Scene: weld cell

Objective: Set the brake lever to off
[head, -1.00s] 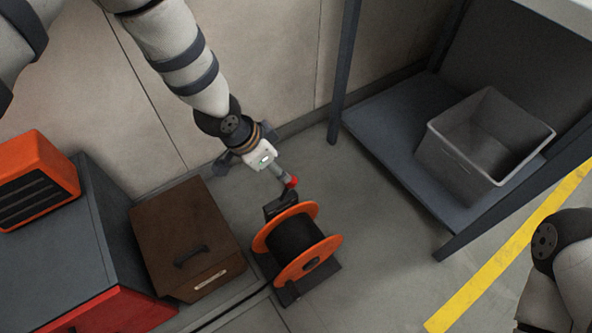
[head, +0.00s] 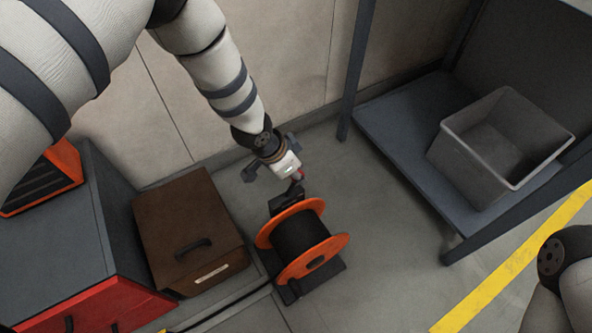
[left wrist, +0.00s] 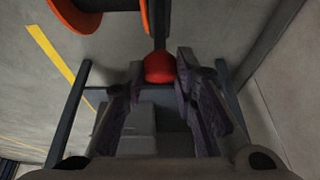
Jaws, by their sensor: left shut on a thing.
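The brake lever ends in a red knob (left wrist: 160,68) in the left wrist view, on a dark rod that runs up toward the cable reel's stand. In the head view the knob (head: 301,173) is mostly hidden by my left gripper (head: 297,178), just behind the orange-flanged reel (head: 303,240). In the left wrist view my left gripper (left wrist: 160,78) has its fingers on both sides of the knob and is shut on it. The lever's markings cannot be read. My right gripper is out of view.
A brown box (head: 186,228) with a handle stands left of the reel, next to a grey and red cabinet (head: 105,285). A grey bin (head: 470,155) sits on a low shelf (head: 400,165) at the right. The floor between reel and shelf is clear.

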